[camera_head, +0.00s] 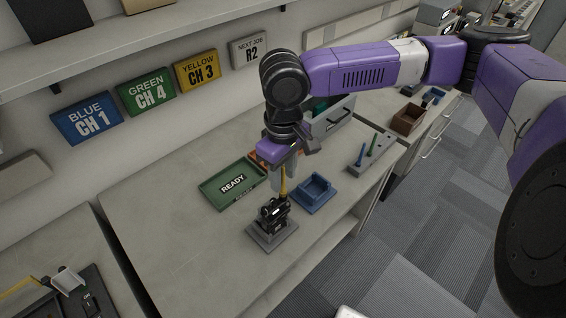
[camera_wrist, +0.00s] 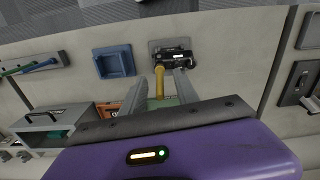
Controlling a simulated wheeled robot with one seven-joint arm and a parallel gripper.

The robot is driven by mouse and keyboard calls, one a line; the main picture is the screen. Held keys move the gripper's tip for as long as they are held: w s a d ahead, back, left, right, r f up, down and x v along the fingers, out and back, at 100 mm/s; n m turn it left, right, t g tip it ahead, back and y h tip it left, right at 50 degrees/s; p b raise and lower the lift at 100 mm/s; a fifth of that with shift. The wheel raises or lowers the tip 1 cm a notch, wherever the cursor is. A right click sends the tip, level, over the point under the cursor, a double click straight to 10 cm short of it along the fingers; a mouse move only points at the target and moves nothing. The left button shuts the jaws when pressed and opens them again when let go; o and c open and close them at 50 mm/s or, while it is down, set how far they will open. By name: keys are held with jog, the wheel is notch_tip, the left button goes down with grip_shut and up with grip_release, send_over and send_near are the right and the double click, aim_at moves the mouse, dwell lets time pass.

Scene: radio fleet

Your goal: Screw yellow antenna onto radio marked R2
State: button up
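A black radio (camera_head: 273,211) stands in a grey stand (camera_head: 271,236) near the bench's front edge. It also shows in the wrist view (camera_wrist: 173,55), with a small pale label too small to read. The yellow antenna (camera_head: 283,187) stands upright at the radio's top, its lower end meeting the radio; whether it is fully seated I cannot tell. My gripper (camera_head: 283,178) is right above the radio, pointing down. In the wrist view the antenna (camera_wrist: 160,82) lies between my two fingers (camera_wrist: 160,80), with a gap on each side, so the gripper is open around it.
A blue tray (camera_head: 314,194) sits right of the radio, and a green READY tray (camera_head: 232,185) to its left. A grey holder (camera_head: 374,155) with blue and green antennas is farther right. A wall sign reads NEXT JOB R2 (camera_head: 250,50); another reads YELLOW CH 3 (camera_head: 197,70).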

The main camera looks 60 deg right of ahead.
aim_at(283, 191)
jog(key=shift+f, duration=1.6)
grip_shut()
